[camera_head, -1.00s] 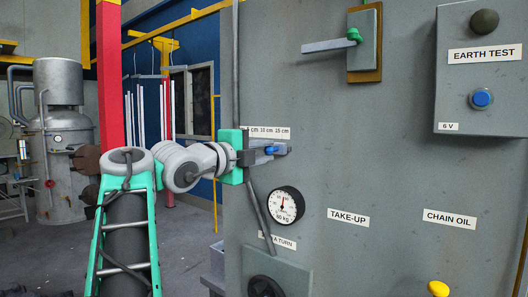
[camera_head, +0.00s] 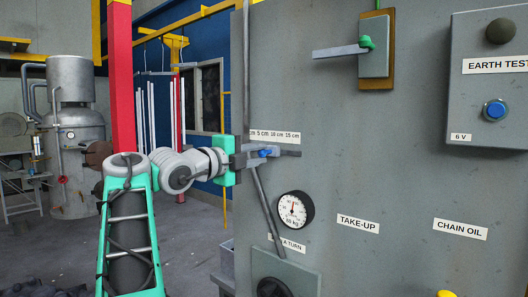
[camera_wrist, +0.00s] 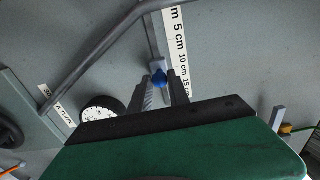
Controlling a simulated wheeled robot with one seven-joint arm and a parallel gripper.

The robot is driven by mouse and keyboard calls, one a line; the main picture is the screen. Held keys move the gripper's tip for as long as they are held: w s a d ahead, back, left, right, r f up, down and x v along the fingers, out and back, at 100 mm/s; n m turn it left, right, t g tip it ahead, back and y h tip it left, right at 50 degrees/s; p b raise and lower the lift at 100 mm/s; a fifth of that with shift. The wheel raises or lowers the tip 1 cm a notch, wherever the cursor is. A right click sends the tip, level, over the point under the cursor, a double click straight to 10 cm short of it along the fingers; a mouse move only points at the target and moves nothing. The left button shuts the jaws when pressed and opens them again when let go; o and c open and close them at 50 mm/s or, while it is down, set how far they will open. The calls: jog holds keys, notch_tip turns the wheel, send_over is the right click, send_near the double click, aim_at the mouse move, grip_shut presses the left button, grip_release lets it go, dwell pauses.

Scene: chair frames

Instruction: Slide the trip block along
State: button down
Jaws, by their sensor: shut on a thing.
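The trip block, with a blue knob (camera_head: 265,153), sits on a thin grey bar (camera_head: 291,154) that runs along the cabinet face just under a centimetre scale label (camera_head: 278,136). My gripper (camera_head: 262,156) is shut on the block, its dark fingers on either side of it. The block's body is mostly hidden by the fingers.
A sloping grey rod (camera_head: 263,205) passes just below my gripper. Below stand a round dial (camera_head: 295,209) and a handwheel plate (camera_head: 297,278). A lever with a green knob (camera_head: 366,43) and a push-button box (camera_head: 490,80) are higher right. The bar's right end is free.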

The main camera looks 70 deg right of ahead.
jog(key=shift+w+d+r+p, duration=0.1)
jog(key=shift+w+d+p, duration=0.25)
jog(key=shift+w, duration=0.3)
jog(key=shift+w+d+p, duration=0.2)
jog(key=shift+w+p, duration=0.3)
jog(key=shift+w, duration=0.15)
jog(key=shift+w+d+r+p, duration=0.1)
jog(key=shift+w+d+p, duration=0.25)
jog(key=shift+w, duration=0.3)
jog(key=c, duration=1.2)
grip_release()
jog(key=shift+f, duration=0.2)
jog(key=shift+o, duration=0.2)
